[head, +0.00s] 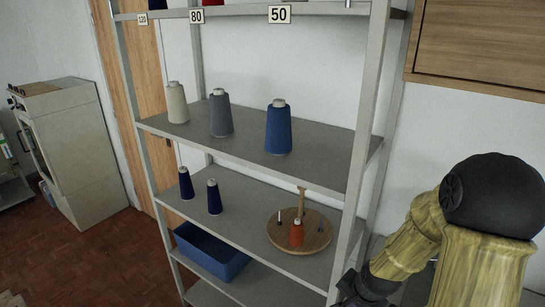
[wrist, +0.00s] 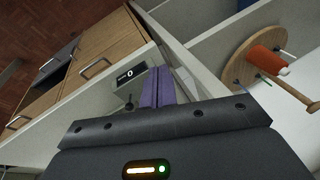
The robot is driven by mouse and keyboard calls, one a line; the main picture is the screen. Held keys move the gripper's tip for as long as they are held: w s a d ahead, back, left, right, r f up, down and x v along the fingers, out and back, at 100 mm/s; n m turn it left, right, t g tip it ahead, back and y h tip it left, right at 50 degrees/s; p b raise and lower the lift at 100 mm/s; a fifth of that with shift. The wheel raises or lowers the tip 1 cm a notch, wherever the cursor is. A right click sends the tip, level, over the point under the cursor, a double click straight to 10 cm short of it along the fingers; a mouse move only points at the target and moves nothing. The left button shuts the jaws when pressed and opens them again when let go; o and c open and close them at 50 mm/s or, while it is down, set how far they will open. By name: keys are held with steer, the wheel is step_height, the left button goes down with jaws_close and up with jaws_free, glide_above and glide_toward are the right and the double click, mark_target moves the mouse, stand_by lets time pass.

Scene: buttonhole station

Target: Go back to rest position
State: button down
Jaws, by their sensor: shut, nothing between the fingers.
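My gripper (wrist: 158,88) shows in the wrist view with its two purple fingers pressed together and nothing between them. In the head view my arm stands at the right, in front of the shelf rack (head: 358,165); its dark lower end is cut off by the bottom edge, so the fingertips do not show there. In the wrist view the fingers are beside a grey upright, apart from the round wooden spool stand (wrist: 234,72) and its orange spool (wrist: 265,60), which are to the right.
The rack's upper shelf holds a cream cone (head: 177,103), a grey cone (head: 220,114) and a blue cone (head: 278,128). Below are two navy spools (head: 214,197), the wooden stand (head: 318,240) and a blue bin (head: 213,254). A wooden wall cabinet (head: 480,45) hangs at right. Floor (head: 110,265) is open at left.

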steer(key=s+a+r+n+g+b, duration=0.1)
steer(key=s+a+r+n, duration=0.4)
steer(key=s+r+n, duration=0.2)
steer(key=shift+s+n+h, duration=0.3)
steer(key=shift+s+n, duration=0.8)
steer(key=shift+n, duration=0.1)
